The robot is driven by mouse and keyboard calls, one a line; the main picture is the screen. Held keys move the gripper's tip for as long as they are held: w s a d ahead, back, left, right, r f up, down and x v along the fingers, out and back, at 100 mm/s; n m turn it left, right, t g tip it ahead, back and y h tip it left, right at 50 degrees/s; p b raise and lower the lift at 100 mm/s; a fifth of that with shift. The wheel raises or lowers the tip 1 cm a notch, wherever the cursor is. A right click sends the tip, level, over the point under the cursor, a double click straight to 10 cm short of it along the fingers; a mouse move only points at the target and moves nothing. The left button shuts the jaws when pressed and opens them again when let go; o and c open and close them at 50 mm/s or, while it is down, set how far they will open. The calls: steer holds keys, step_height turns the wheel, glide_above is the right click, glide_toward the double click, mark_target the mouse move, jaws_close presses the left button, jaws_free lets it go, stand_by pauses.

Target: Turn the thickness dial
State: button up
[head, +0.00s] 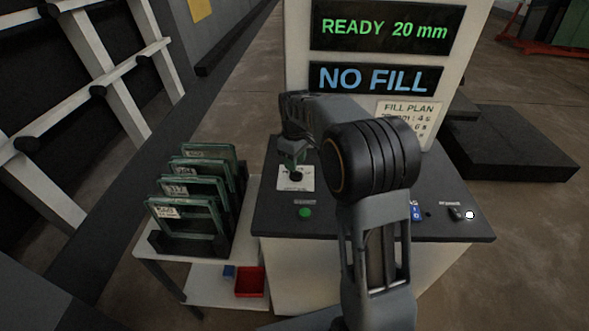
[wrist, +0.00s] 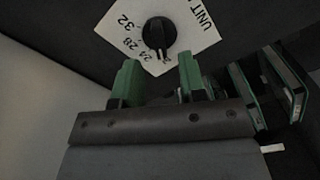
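The thickness dial is a black round knob (wrist: 158,33) on a white plate (wrist: 190,14) marked with numbers such as 24, 28 and 32. In the head view the dial (head: 296,177) sits on its white plate (head: 284,185) at the left of the dark console top. My gripper (wrist: 157,72) has two green fingers, apart, with nothing between them in the wrist view. The knob lies just beyond the fingertips, roughly in line with the gap. In the head view my gripper (head: 291,160) is close above the dial, and my arm hides part of the console.
A display (head: 385,28) reads READY 20 mm, with a NO FILL sign (head: 375,79) below. A rack of glass units (head: 190,205) stands left.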

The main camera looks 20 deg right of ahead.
mark_target(296, 174)
steer(key=shift+f, duration=1.9)
steer(key=shift+c, duration=0.4)
jaws_close()
